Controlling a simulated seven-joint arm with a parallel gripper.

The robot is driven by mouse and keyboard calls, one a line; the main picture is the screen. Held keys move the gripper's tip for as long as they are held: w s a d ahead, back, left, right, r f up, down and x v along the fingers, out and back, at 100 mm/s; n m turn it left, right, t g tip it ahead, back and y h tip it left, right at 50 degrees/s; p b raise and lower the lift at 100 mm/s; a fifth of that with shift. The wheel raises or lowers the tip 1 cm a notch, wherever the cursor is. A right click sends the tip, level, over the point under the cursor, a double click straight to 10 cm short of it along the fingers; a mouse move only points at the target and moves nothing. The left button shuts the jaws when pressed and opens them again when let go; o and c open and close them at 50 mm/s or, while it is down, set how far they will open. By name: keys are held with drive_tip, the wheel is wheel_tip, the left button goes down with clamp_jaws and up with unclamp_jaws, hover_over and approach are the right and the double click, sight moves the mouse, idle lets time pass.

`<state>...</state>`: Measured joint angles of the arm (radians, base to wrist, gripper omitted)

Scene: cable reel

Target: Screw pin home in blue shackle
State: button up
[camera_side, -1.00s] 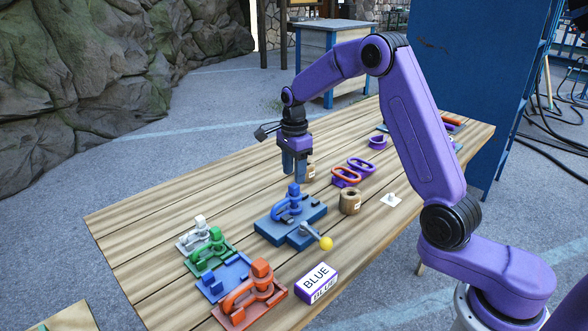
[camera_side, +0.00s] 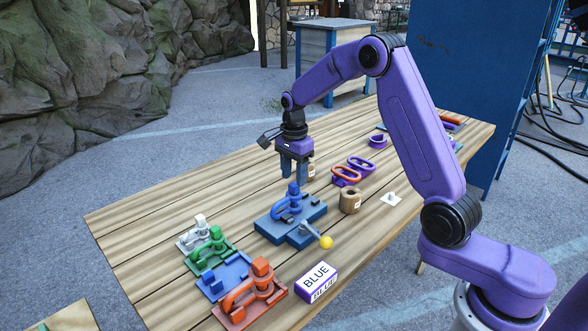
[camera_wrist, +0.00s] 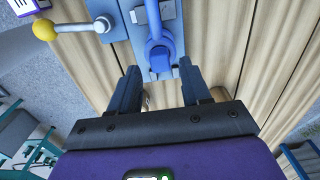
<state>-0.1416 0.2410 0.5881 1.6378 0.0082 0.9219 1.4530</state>
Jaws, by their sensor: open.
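The blue shackle (camera_side: 288,208) sits in a blue fixture (camera_side: 312,216) on the wooden table, with a blue upright pin head (camera_side: 293,189) at its far end. My gripper (camera_side: 294,180) is open and empty, just above and behind the pin head in the side view. In the wrist view my gripper (camera_wrist: 162,80) has its fingers spread apart, and the blue shackle (camera_wrist: 155,20) lies ahead of them. The rounded pin end (camera_wrist: 160,55) shows between and slightly beyond the fingertips. I cannot tell how far the pin is screwed in.
A lever with a yellow knob (camera_side: 326,243) sticks out from the fixture. White (camera_side: 197,233), green (camera_side: 212,250) and orange (camera_side: 252,288) shackles on plates stand at the front left, beside an empty-looking blue plate (camera_side: 224,277). A BLUE-labelled box (camera_side: 317,282) and a tan spool (camera_side: 350,201) stand nearby.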

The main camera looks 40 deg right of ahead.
sight(294, 184)
drive_tip(key=shift+f, duration=1.55)
clamp_jaws()
drive_tip(key=shift+m, duration=2.3)
unclamp_jaws()
drive_tip(key=o, duration=0.5)
